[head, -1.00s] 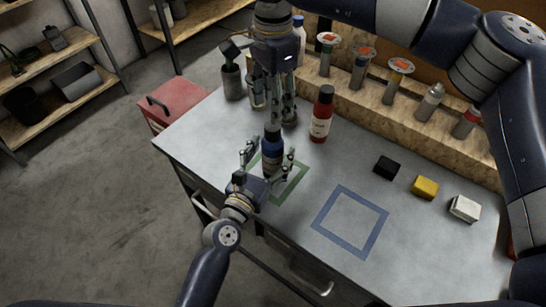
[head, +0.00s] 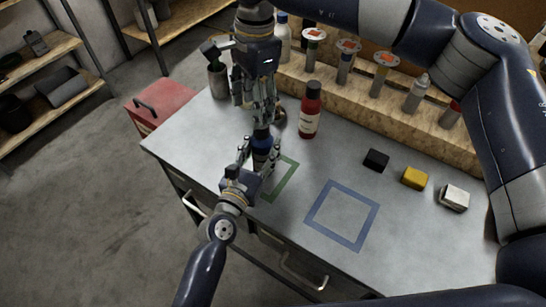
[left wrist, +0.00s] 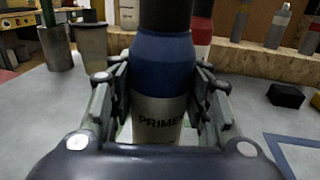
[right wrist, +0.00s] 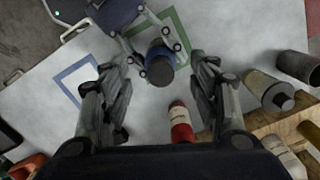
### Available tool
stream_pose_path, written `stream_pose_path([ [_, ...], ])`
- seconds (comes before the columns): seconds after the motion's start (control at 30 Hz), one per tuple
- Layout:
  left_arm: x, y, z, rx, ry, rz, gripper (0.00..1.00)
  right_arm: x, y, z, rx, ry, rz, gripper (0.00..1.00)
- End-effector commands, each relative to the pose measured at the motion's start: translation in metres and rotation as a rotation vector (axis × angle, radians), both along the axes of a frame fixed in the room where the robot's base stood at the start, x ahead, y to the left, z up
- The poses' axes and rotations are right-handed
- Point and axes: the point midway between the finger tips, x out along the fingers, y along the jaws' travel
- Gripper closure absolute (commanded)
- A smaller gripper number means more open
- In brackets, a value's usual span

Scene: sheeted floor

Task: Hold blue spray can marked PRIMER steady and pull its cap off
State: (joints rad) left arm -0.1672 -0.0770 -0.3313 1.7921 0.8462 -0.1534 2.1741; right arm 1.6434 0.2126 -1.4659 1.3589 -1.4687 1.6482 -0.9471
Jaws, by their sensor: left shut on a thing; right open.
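The blue spray can (head: 262,148) stands upright at the green square outline on the bench. Its grey lower part, lettered PRIMER (left wrist: 158,118), faces the left wrist camera. Its black cap (left wrist: 165,14) is on top; the right wrist view shows the cap (right wrist: 160,71) from above. My left gripper (head: 259,163) is shut around the can's body, one finger on each side. My right gripper (head: 265,118) points down from above, just over the cap. In the right wrist view its fingers are open, and the cap appears between and beyond them.
A red bottle (head: 310,110) stands close by on the right. Black (head: 376,160), yellow (head: 414,177) and white (head: 455,197) blocks lie farther right. A wooden rack (head: 400,113) lines the back. A cup (head: 217,80) stands at the back left. The blue square outline (head: 342,215) is empty.

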Motion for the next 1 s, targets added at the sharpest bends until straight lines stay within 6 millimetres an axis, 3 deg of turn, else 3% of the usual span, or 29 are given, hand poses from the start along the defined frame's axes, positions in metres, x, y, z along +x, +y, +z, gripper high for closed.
stream_pose_path([
  [0.23, 0.0, 0.0, 0.0, 0.0, 0.0, 0.0, 0.99, -0.06, 0.073, -0.034, 0.318, 0.214, -0.076, 0.45],
  [0.43, 0.0, 0.0, 0.0, 0.0, 0.0, 0.0, 0.99, -0.124, 0.135, -0.035, 0.59, 0.476, -0.195, 0.45],
  [0.7, 0.0, 0.0, 0.0, 0.0, 0.001, 0.0, 0.99, -0.183, 0.185, 0.008, 0.903, 0.888, -0.429, 0.45],
  [0.83, 0.0, 0.0, 0.0, 0.0, 0.001, 0.0, 0.99, -0.195, 0.194, 0.037, 1.025, 1.106, -0.567, 0.45],
  [1.0, 0.0, 0.0, 0.0, 0.0, 0.001, 0.0, 0.99, -0.192, 0.19, 0.071, 1.157, 1.405, -0.768, 0.45],
])
